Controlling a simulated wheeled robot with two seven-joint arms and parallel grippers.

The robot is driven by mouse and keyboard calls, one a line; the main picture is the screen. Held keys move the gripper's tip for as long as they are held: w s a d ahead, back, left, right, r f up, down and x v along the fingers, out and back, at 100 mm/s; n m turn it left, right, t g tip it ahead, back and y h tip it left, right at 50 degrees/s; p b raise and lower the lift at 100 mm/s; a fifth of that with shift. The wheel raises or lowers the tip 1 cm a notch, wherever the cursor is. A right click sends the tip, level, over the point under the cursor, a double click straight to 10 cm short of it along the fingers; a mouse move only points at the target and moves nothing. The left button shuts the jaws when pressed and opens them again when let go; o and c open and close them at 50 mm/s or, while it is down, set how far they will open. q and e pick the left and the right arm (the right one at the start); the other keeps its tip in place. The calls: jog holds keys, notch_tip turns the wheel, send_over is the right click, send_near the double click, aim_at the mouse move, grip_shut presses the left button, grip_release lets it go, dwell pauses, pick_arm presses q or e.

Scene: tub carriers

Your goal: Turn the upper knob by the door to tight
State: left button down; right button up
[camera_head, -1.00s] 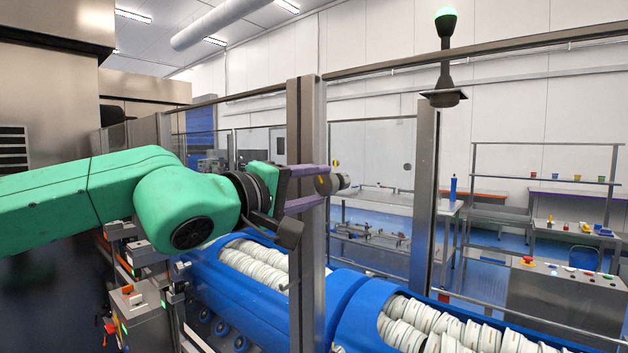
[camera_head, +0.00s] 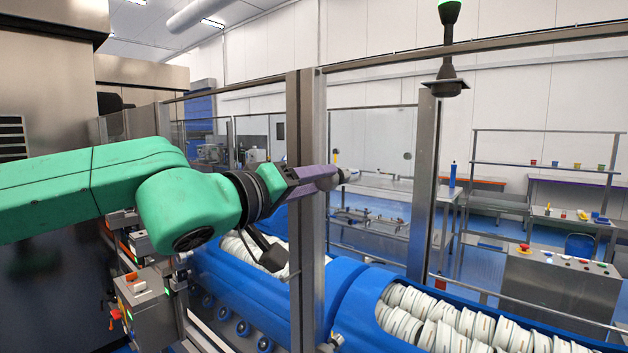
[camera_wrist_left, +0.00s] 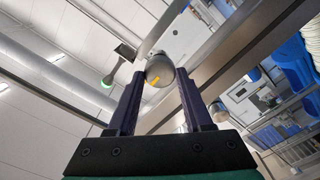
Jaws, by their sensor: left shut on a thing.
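The upper knob (camera_head: 349,174) is a small round metal knob on the metal door post (camera_head: 306,240). In the left wrist view the knob (camera_wrist_left: 160,68) is silver with a yellow mark on its face, between the fingertips. My left gripper (camera_head: 334,175) has purple fingers and reaches past the post from the left. It is shut on the knob, and in the left wrist view the fingers (camera_wrist_left: 158,76) lie on either side of it. A lower knob (camera_head: 336,340) sits near the bottom of the post. My right gripper is not in view.
Blue tub carriers (camera_head: 350,300) with stacked white tubs run below the arm. A second post (camera_head: 424,190) and a signal lamp (camera_head: 448,50) with a green light stand to the right. A control panel (camera_head: 565,290) stands at the lower right.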

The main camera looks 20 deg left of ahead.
pick_arm(q)
jog(key=shift+c, duration=1.5)
grip_release()
jog(key=b+v, duration=0.6)
jog(key=v, duration=0.8)
jog(key=shift+s, duration=0.25)
jog(key=shift+f, duration=0.1)
